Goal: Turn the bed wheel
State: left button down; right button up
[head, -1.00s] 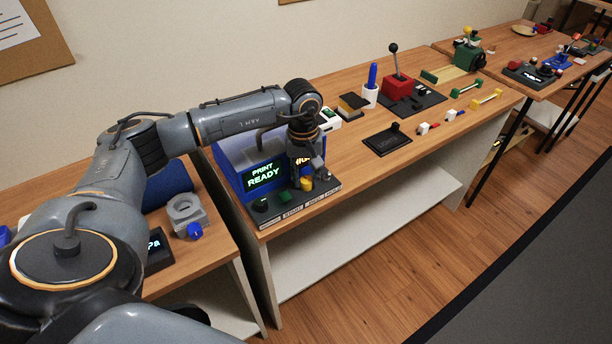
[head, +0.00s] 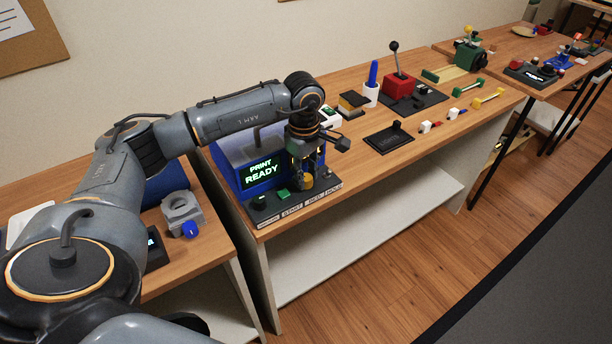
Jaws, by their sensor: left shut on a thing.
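The blue print machine (head: 233,176) stands on the wooden table, its screen (head: 260,171) reading "PRINT READY". The yellow bed wheel (head: 306,183) sits on its dark front panel, above the label that seems to read "BED". My left gripper (head: 304,181) reaches down from above and is shut on the bed wheel, its fingers partly hiding the wheel. My right gripper is not in view.
A black knob (head: 259,202) and a green button (head: 283,194) sit left of the wheel on the same panel. A black pad (head: 388,138), a white cup with a blue stick (head: 371,90) and a red lever box (head: 398,85) stand to the right.

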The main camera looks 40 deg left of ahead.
pick_arm(q)
jog(key=n, duration=0.4)
jog(key=shift+n+b, duration=0.3)
jog(key=shift+b, duration=0.1)
jog(key=shift+n, duration=1.8)
jog(key=c, duration=1)
grip_release()
